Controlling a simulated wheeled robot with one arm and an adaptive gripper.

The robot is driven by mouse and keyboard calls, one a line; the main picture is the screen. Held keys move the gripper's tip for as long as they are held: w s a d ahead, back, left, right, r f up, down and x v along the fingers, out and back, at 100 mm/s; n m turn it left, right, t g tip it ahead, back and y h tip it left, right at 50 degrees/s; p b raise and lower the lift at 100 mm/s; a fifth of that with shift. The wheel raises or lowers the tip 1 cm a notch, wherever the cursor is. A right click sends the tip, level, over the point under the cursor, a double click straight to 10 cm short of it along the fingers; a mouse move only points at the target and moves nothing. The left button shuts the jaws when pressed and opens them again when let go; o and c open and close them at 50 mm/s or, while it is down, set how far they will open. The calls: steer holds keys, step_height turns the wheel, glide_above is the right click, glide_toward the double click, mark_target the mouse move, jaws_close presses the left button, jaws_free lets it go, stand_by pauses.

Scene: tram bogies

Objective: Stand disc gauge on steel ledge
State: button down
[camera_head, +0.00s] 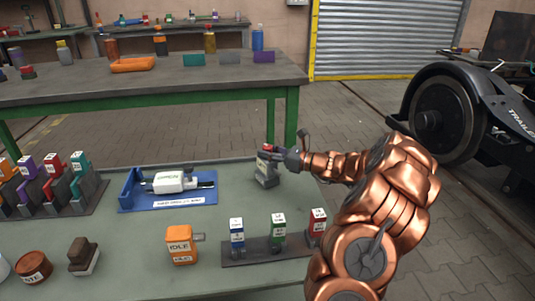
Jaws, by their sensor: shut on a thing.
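My gripper (277,156) is at the right end of the near bench, shut on a small dark thing with a red top and a pale label (267,149). The fingers partly cover it, and I cannot tell for sure that it is the disc gauge. A grey metal block (265,176), which may be the steel ledge, stands on the bench right below the held thing. Whether the two touch cannot be made out.
A blue tray (127,196) holds a white tool (170,182). A rack of coloured pieces (90,200) is at left. An orange block (180,245) and a strip (238,252) with three labelled blocks stand in front. Green bench top is clear around the grey block.

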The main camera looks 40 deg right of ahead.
steer(key=shift+r, duration=0.1)
steer(key=c, duration=0.8)
jaws_free()
